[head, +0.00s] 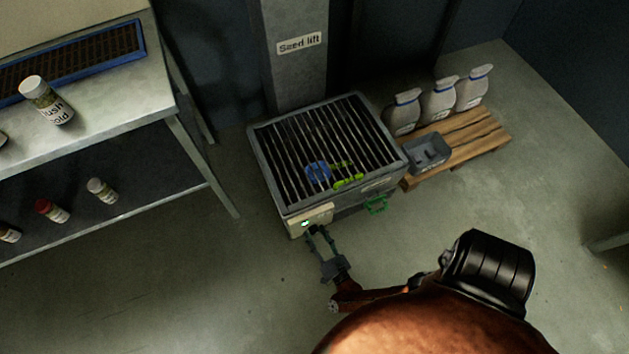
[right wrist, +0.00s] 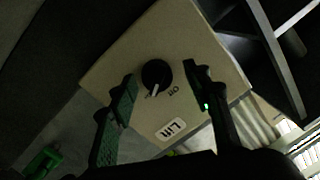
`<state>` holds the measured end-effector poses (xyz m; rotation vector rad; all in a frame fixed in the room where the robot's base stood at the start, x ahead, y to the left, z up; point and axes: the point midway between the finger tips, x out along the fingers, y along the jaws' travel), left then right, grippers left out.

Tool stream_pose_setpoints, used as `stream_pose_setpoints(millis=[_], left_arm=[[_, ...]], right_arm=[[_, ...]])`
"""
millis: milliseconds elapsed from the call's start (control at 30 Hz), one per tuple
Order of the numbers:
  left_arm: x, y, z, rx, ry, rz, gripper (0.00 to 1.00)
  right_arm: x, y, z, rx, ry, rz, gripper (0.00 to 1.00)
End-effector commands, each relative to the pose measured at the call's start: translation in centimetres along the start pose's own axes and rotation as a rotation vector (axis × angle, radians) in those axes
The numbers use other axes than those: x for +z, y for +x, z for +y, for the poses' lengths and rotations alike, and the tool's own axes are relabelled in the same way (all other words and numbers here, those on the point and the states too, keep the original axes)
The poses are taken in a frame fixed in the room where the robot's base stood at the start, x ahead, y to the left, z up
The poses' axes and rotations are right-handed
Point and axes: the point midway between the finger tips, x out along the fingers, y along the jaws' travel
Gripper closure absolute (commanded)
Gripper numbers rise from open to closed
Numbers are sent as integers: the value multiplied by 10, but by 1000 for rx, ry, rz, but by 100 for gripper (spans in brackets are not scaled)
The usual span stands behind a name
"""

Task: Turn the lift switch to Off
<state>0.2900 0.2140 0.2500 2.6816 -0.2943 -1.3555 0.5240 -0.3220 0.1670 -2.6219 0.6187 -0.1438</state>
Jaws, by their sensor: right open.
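The lift switch (right wrist: 156,74) is a round black knob with a pale pointer on a beige control box (right wrist: 130,52). An "Off" mark (right wrist: 173,92) sits beside it, and the pointer aims to one side of that mark. A "Lift" label (right wrist: 172,129) is on the same face. In the head view the box (head: 318,213) is at the front corner of the grated hopper. My right gripper (head: 317,231) is open close to the box. In the right wrist view its fingers (right wrist: 159,77) stand either side of the knob; contact is unclear. My left gripper is out of view.
A grated hopper (head: 262,162) stands below the "Seed lift" column (head: 290,75). Sacks (head: 440,99) stand on a pallet (head: 465,148). A bench (head: 120,95) with bottles is left. The floor in front is open.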

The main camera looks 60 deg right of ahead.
Motion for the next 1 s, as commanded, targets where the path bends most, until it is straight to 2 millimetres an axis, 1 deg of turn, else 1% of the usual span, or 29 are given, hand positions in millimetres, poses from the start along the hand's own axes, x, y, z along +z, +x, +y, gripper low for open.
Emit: stream_pose_setpoints(millis=[167, 767, 800, 1000], left_arm=[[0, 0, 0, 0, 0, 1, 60], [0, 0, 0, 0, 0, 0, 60], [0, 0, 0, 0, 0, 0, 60], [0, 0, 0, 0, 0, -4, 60]], right_arm=[[-2, -1, 5, 8, 0, 3, 55], [-1, -1, 4, 6, -1, 2, 96], [-1, -1, 4, 6, -1, 2, 97], [-1, -1, 4, 7, -18, 0, 97]])
